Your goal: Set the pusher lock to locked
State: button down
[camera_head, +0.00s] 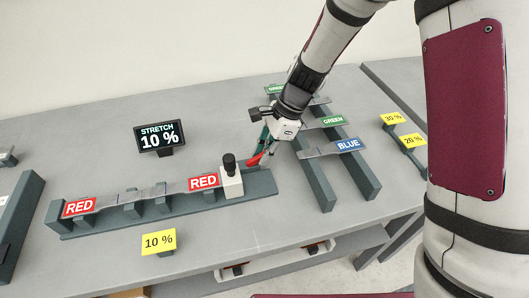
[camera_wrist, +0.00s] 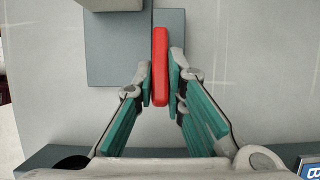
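The pusher lock appears to be the red lever (camera_head: 256,159) at the right end of the grey fixture (camera_head: 262,186), just right of a white block with a black knob (camera_head: 231,180). My gripper (camera_head: 266,150) reaches down to this lever from above. In the wrist view the red lever (camera_wrist: 160,62) runs lengthwise between the two green-padded fingers of my gripper (camera_wrist: 160,85). The right finger is close against the lever or touching it. A narrow gap shows at the left finger, so the fingers look partly open. The lever's lower part is hidden.
Red-labelled specimen ends (camera_head: 80,207) lie along the fixture. A display (camera_head: 160,137) reading "STRETCH 10 %" stands behind it. A rack with green and blue (camera_head: 347,146) labelled specimens is close right of my gripper. A yellow 10 % sign (camera_head: 158,241) stands in front.

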aim_at(257, 157)
jog(key=shift+s+a+r+p, duration=0.1)
jog(key=shift+r+p, duration=0.05)
jog(key=shift+p, duration=0.15)
jog(key=h+p, duration=0.1)
jog(key=p, duration=0.1)
jog(key=r+h+p, duration=0.1)
jog(key=p, duration=0.1)
jog(key=shift+s+a+t, duration=0.25)
jog(key=shift+a+t, duration=0.05)
jog(key=shift+a, duration=0.1)
jog(key=h+p, duration=0.2)
jog(key=a+t+h+p, duration=0.1)
jog(key=p, duration=0.1)
jog(key=shift+s+a+r+h, duration=0.15)
jog(key=shift+r+h, duration=0.25)
jog(key=shift+a+r+t+h+p, duration=0.1)
jog(key=shift+a+t+h+p, duration=0.4)
jog(key=shift+h, duration=0.7)
jog(key=shift+s+a+t+h, duration=0.15)
jog(key=shift+a+h, duration=0.2)
jog(key=shift+h, duration=0.45)
jog(key=shift+w+a+t+h, duration=0.15)
jog(key=shift+a+h, duration=0.15)
jog(key=shift+h, duration=0.5)
jog(key=shift+s, duration=0.15)
jog(key=c, duration=1.6)
grip_release()
jog(key=shift+c, duration=0.2)
